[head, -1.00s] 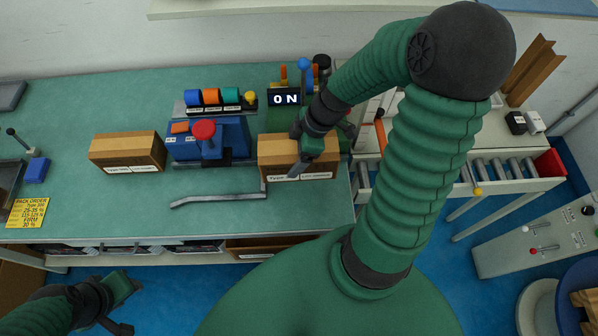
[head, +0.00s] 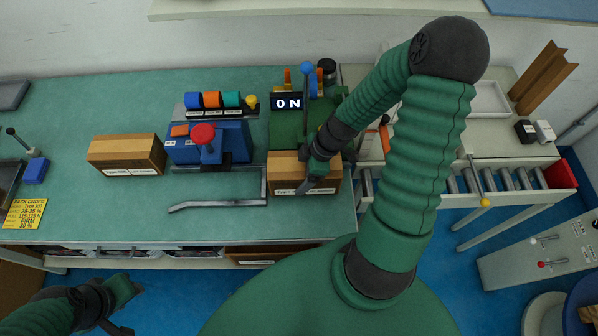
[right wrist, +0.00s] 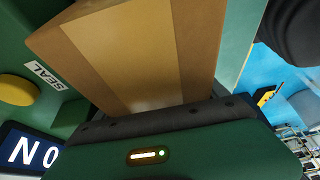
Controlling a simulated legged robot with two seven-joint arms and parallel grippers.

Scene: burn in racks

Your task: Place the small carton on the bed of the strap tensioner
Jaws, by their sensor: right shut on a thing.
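My right gripper (head: 312,178) is shut on a brown carton (head: 287,170), holding it at the front of a green machine (head: 283,130) with an "ON" display. The right wrist view shows the carton's tape-striped face (right wrist: 145,55) close up against my gripper. In the head view my gripper and forearm cover its right part. I cannot tell whether the carton touches the machine or the bench. A second brown carton (head: 127,150) with a white label sits at the left on the bench. My left gripper (head: 118,306) is open and empty, low at the left, off the bench.
A blue unit (head: 235,140) with a red knob stands between the cartons. A bent grey bar (head: 220,203) lies before it. A blue-topped lever (head: 307,72) rises behind the display. A roller conveyor (head: 500,180) is at the right.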

